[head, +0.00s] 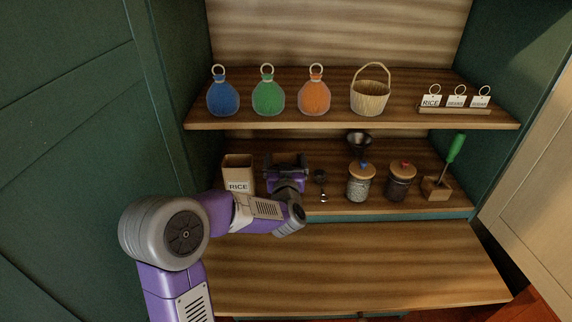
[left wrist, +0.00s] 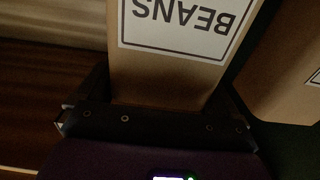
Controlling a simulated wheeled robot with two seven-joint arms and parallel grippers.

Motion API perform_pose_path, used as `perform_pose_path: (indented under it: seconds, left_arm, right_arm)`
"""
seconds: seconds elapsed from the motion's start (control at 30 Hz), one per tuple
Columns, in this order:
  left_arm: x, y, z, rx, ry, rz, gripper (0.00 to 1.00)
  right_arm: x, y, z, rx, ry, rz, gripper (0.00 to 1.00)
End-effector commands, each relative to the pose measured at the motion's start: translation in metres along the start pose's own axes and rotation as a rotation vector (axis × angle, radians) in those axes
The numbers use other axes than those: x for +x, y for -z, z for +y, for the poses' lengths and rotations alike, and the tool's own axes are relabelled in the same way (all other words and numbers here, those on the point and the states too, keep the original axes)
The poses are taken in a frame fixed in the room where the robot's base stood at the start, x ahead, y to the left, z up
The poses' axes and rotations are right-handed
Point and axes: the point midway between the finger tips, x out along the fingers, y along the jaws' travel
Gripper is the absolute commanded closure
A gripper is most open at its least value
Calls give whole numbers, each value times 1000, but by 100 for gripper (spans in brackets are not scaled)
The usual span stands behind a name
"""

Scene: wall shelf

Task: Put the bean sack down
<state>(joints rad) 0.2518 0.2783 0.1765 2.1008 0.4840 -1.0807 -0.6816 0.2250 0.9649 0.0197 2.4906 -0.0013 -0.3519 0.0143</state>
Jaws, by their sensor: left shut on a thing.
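The bean sack (left wrist: 165,78) fills the middle of the left wrist view, a brown paper sack with a white BEANS label that reads upside down there. My left gripper (head: 286,160) is at the lower shelf (head: 335,210), shut on the bean sack with a finger on each side. In the head view the gripper hides the sack, and I cannot tell whether its base touches the shelf. The rice sack (head: 238,174) stands just left of the gripper in the head view. My right gripper is not in view.
Right of the gripper are measuring spoons (head: 321,185), a jar with a funnel above (head: 360,185), a dark jar (head: 400,182) and a green-handled tool in a block (head: 437,188). The upper shelf (head: 340,122) is close overhead. The counter (head: 350,265) below is clear.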

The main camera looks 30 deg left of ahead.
Motion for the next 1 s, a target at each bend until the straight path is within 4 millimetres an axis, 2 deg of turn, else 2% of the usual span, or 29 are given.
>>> perform_pose_path:
  seconds: [0.27,0.3,0.33,0.7,0.87,1.0]
  left_arm:
    - [0,-1,1,-1,-1,4,78]
    - [0,-3,0,0,-1,0,4]
    - [0,-2,0,0,-1,0,0]
    - [-2,4,1,0,-1,0,0]
    - [-29,3,1,2,-3,1,0]
    - [-60,3,1,2,-4,0,0]
  right_arm:
    - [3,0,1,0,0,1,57]
    - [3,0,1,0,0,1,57]
    - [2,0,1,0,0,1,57]
    - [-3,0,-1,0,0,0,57]
    - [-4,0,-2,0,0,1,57]
    - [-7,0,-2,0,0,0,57]
